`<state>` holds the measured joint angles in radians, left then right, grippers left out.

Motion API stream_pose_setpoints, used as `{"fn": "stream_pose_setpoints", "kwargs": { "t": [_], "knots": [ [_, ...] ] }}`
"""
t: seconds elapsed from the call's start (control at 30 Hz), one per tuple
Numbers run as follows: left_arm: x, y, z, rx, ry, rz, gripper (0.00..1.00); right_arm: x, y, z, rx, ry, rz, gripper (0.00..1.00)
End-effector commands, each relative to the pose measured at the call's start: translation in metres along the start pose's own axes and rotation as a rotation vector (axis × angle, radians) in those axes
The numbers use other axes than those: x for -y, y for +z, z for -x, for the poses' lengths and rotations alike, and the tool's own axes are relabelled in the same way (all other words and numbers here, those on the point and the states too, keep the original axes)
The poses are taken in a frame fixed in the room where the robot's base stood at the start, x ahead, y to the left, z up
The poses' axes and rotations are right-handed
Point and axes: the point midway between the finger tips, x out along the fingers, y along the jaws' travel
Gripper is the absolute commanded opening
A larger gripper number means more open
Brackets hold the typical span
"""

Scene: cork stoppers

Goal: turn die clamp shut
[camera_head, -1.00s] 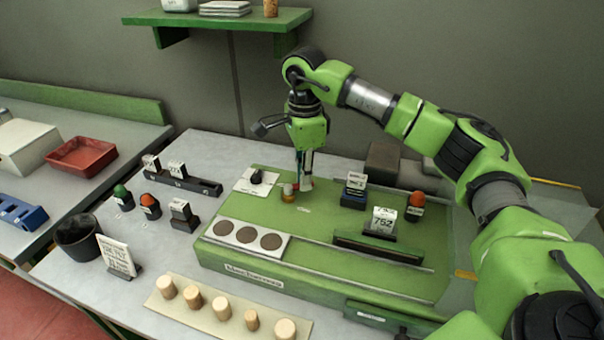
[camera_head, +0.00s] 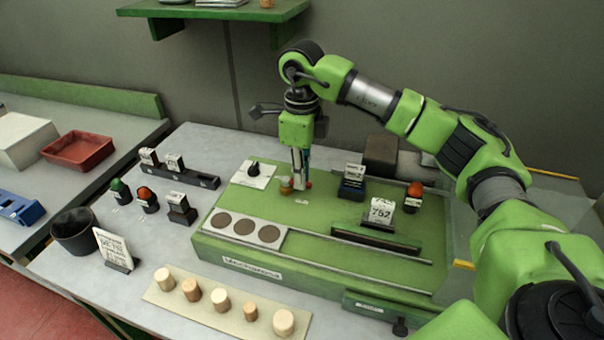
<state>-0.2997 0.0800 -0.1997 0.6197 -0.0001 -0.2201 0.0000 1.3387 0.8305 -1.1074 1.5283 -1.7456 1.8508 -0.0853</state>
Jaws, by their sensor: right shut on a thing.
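The die clamp appears to be the small brass-coloured post (camera_head: 286,185) with a red end (camera_head: 308,184) beside it, on the green machine bed (camera_head: 330,215). My right gripper (camera_head: 300,182) points straight down at it. Its fingers are shut on a small part of the clamp between the post and the red end. The fingers hide most of that part, so I cannot tell its exact angle. My left gripper is not in view.
A black knob on a white plate (camera_head: 240,178) is left of the clamp. A dark-blue block with a card (camera_head: 352,188), a 752 sign (camera_head: 381,212) and an orange-topped piece (camera_head: 414,196) stand to the right. Several corks (camera_head: 221,301) line the front strip (camera_head: 205,317).

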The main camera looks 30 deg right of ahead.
Motion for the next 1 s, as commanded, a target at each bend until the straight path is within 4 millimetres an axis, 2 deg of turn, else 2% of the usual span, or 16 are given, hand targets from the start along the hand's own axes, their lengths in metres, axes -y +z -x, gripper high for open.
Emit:
{"fn": "stream_pose_setpoints", "kwargs": {
  "t": [0.43, 0.47, 0.5, 0.87, 1.0],
  "knots": [
    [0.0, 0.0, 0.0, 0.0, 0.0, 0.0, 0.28, 0.001, 0.0, 0.002, 0.003, -0.002, -0.013, 0.0],
    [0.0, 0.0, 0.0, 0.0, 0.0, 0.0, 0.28, 0.001, 0.0, 0.002, 0.003, -0.002, -0.013, 0.19],
    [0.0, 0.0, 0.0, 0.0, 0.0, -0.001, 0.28, 0.001, 0.0, 0.002, 0.003, -0.002, -0.012, 0.28],
    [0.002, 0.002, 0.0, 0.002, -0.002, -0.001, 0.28, 0.0, 0.0, 0.002, 0.001, -0.001, -0.01, 0.28],
    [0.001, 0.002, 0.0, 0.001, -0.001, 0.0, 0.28, 0.001, 0.001, 0.015, 0.004, -0.002, -0.01, 0.28]
  ]
}}
